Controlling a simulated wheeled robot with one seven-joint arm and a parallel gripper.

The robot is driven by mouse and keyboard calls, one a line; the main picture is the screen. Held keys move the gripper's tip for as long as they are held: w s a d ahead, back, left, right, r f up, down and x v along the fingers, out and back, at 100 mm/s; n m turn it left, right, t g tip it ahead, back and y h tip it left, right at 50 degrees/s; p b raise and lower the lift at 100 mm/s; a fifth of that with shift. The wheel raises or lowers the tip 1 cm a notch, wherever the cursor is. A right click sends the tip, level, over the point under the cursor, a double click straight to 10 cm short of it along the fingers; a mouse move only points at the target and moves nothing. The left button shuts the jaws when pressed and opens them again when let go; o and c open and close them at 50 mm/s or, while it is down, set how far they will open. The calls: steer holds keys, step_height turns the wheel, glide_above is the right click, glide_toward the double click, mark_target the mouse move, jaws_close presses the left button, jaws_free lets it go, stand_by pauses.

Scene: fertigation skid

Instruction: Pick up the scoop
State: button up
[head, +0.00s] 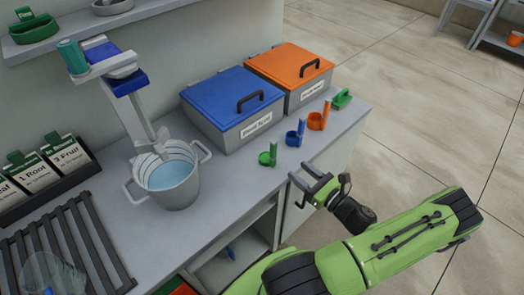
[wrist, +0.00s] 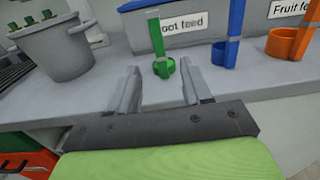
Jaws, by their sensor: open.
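Three small scoops with upright handles stand on the grey counter: a green scoop (head: 267,157), a blue scoop (head: 294,137) and an orange scoop (head: 317,119). My gripper (head: 303,174) is open and empty at the counter's front edge, close to the green scoop. In the wrist view, the green scoop (wrist: 163,66) stands ahead, between the lines of my two fingers and beyond their tips. The blue scoop (wrist: 226,52) and the orange scoop (wrist: 287,42) stand farther right there. No scoop appears to be touched.
Behind the scoops stand a blue-lidded bin (head: 232,98) and an orange-lidded bin (head: 290,66). A bucket (head: 168,176) of bluish liquid stands left, under a post-mounted device (head: 122,78). A green object (head: 342,99) lies at the counter's right end. A dark rack (head: 68,250) lies front left.

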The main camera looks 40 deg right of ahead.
steer(key=b, duration=0.1)
glide_above(268, 161)
steer(key=shift+r, duration=0.1)
steer(key=shift+c, duration=0.5)
jaws_close()
